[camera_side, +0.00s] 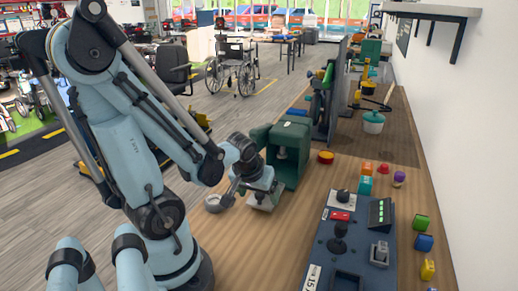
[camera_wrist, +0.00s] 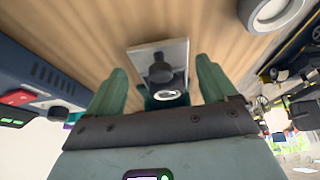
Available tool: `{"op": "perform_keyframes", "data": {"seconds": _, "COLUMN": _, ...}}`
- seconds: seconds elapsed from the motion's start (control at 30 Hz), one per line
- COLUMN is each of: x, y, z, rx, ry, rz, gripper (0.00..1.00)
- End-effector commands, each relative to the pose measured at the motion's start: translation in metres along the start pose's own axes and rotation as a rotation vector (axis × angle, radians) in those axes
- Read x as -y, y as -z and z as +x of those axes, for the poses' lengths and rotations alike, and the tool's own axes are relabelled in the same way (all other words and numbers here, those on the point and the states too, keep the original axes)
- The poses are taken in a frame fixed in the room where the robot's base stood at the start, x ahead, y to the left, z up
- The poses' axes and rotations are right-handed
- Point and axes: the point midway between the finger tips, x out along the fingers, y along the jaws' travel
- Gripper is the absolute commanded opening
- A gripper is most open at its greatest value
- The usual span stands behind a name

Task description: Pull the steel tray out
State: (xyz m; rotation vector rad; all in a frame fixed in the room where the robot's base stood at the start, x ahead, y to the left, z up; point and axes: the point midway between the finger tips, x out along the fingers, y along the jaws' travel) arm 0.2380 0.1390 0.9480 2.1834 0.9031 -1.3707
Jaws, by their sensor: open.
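The steel tray (camera_side: 264,203) is a small pale metal plate at the foot of a green machine (camera_side: 291,160). In the wrist view the tray (camera_wrist: 178,50) lies on the wooden top, with a dark round knob or post (camera_wrist: 160,70) over it. My gripper (camera_side: 257,180) is just above the tray, in front of the machine. In the wrist view my gripper (camera_wrist: 160,70) has its green fingers apart, one on each side of the dark knob, with gaps on both sides. Whether the fingers reach down to the knob's level is unclear. My gripper partly hides the tray in the side view.
A grey round dish (camera_side: 213,203) is left of the tray. Small coloured blocks lie by the right edge. Bare wood lies between tray and panel.

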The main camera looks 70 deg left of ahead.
Motion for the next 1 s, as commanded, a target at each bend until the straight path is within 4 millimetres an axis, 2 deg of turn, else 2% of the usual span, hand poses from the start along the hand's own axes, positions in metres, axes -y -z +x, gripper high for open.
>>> {"op": "perform_keyframes", "data": {"seconds": 0.53, "x": 0.0, "y": 0.001, "z": -0.002, "rx": -0.001, "ry": 0.001, "rz": 0.0, "gripper": 0.89}}
{"op": "perform_keyframes", "data": {"seconds": 1.0, "x": 0.0, "y": 0.015, "z": -0.031, "rx": 0.0, "ry": 0.001, "rz": 0.0, "gripper": 0.89}}
